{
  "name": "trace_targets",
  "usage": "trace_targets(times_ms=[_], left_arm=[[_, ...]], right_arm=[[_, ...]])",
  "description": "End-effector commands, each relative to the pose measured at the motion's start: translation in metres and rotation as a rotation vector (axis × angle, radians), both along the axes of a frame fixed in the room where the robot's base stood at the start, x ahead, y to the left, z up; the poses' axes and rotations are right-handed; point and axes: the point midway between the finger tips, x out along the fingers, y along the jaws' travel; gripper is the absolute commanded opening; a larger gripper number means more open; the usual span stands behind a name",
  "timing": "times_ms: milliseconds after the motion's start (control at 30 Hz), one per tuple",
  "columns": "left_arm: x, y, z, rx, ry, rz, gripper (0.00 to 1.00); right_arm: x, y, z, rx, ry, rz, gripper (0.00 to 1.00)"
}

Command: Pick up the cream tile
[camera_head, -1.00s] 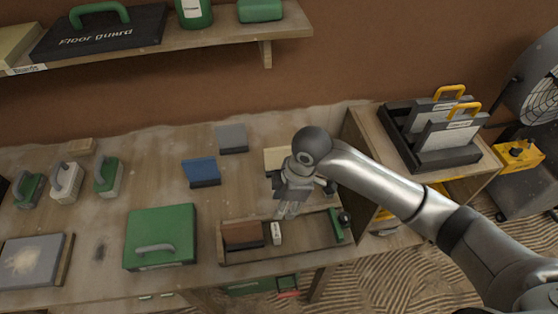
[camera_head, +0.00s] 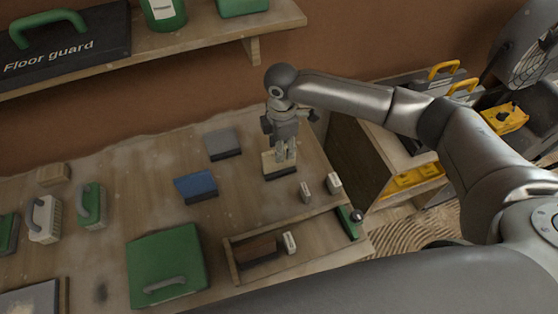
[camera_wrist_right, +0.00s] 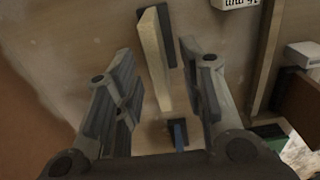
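The cream tile (camera_head: 270,168), a pale slab with a dark lower edge, stands on the bench behind the open wooden tray. My right gripper (camera_head: 286,157) points down over it and covers part of it. In the right wrist view the cream tile (camera_wrist_right: 152,58) shows as a narrow pale strip with a dark backing. It lies between the two spread fingers of the gripper (camera_wrist_right: 164,72), with gaps on both sides. The gripper is open and holds nothing. My left gripper is not in view.
A grey tile (camera_head: 223,144) and a blue tile (camera_head: 196,187) stand left of the cream one. Two small pale blocks (camera_head: 305,190) (camera_head: 333,183) stand to its right. The wooden tray (camera_head: 330,240) and green case (camera_head: 165,262) lie nearer. A shelf (camera_head: 200,47) overhangs the back.

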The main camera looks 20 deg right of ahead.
Motion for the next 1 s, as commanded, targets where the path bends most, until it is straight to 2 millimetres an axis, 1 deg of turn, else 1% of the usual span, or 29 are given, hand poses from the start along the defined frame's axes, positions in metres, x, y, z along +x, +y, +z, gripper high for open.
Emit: trace_targets(times_ms=[167,333,400,500,767,867,1000], left_arm=[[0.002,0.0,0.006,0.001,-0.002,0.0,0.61],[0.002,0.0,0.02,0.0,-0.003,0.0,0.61],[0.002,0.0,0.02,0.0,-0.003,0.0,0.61],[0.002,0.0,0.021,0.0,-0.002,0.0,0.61],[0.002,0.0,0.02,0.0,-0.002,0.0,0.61],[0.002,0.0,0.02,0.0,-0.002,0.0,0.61],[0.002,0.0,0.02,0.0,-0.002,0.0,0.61]], right_arm=[[-0.001,0.001,-0.011,0.0,0.0,0.001,0.38],[-0.003,0.003,-0.035,-0.001,0.001,-0.001,0.38],[-0.003,0.004,-0.046,0.0,0.0,0.0,0.38],[-0.002,0.004,-0.055,0.001,-0.002,0.001,0.38],[-0.002,0.003,-0.058,0.001,-0.003,0.001,0.38],[-0.002,0.003,-0.058,0.001,-0.003,0.001,0.26],[-0.002,0.003,-0.058,0.001,-0.003,0.001,0.08]])
